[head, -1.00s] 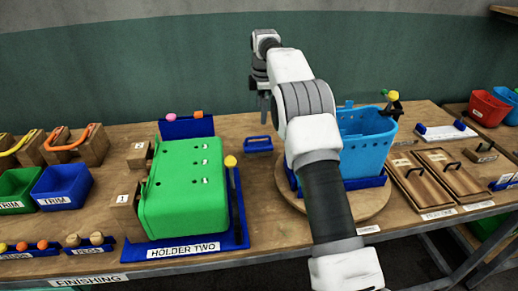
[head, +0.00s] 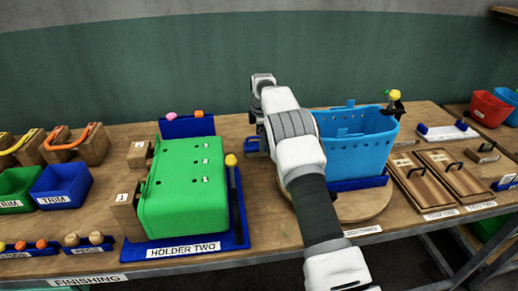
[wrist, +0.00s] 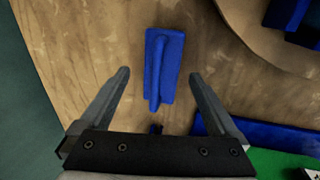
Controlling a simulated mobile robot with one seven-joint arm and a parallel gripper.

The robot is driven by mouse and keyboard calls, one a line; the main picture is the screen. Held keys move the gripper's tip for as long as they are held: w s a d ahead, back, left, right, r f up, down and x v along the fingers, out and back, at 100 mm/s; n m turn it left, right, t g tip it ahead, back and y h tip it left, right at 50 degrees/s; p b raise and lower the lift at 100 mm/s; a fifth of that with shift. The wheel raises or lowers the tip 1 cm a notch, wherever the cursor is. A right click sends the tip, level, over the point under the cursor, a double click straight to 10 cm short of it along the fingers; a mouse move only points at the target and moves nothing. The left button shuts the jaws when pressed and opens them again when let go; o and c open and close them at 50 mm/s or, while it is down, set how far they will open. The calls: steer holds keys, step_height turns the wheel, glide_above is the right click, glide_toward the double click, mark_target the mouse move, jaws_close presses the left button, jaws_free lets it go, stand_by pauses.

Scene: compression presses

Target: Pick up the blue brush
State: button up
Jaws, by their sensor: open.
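The blue brush (wrist: 170,66) lies flat on the wooden bench, with a raised handle along its top. In the wrist view it sits between and just beyond the fingertips of my gripper (wrist: 158,74), apart from both fingers. My gripper is open and empty above it. In the head view the brush (head: 251,145) is mostly hidden behind my arm, between the green bin and the blue basket, and the fingers are hard to make out.
The green bin (head: 185,190) in its blue holder stands to the left. The blue basket (head: 355,142) stands on a round wooden board (head: 372,206) to the right. Bare bench surrounds the brush.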

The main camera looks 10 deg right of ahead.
steer(key=f, duration=0.4)
steer(key=shift+w+a, duration=0.1)
steer(key=shift+w, duration=0.15)
steer(key=shift+r, duration=0.15)
steer(key=c, duration=1.5)
step_height(320, 180, up, 10)
steer(key=shift+p, duration=0.5)
steer(key=o, duration=0.7)
steer(key=c, duration=0.4)
steer(key=shift+s, duration=0.15)
